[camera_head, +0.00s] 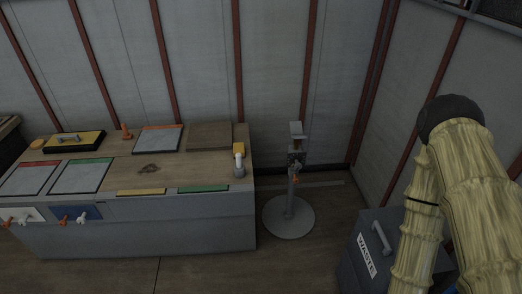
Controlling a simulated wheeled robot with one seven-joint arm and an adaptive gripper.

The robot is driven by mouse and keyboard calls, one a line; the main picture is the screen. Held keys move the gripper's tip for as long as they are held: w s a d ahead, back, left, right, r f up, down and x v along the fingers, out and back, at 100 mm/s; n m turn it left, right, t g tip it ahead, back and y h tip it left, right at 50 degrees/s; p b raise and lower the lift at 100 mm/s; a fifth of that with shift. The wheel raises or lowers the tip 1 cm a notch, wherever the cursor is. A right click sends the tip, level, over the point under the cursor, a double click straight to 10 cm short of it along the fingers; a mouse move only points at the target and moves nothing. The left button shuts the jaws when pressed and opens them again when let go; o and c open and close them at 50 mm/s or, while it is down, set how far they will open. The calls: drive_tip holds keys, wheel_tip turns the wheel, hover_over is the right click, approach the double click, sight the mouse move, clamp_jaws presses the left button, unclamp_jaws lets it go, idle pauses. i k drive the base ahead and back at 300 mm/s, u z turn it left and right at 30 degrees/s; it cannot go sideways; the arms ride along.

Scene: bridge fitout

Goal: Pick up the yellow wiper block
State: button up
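A flat yellow block (91,137) with a grey handle on top lies on a black base at the back left of the workbench; it looks most like the wiper block, but I cannot be sure. A smaller upright yellow piece (239,149) with grey parts stands at the bench's right end. A small orange-yellow lump (37,143) lies at the far left. My gripper is not in view; only my arm shows at the right, far from the bench.
The wooden workbench (190,165) carries several framed panels, an orange cone-like piece (126,131) and a brown board (209,135). A grey stand (289,218) on a round base is right of it. A bin marked WASTE (367,256) stands at lower right. Floor before the bench is clear.

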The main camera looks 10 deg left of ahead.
sight(238, 148)
drive_tip(key=i, duration=2.2)
drive_tip(key=u, duration=1.75)
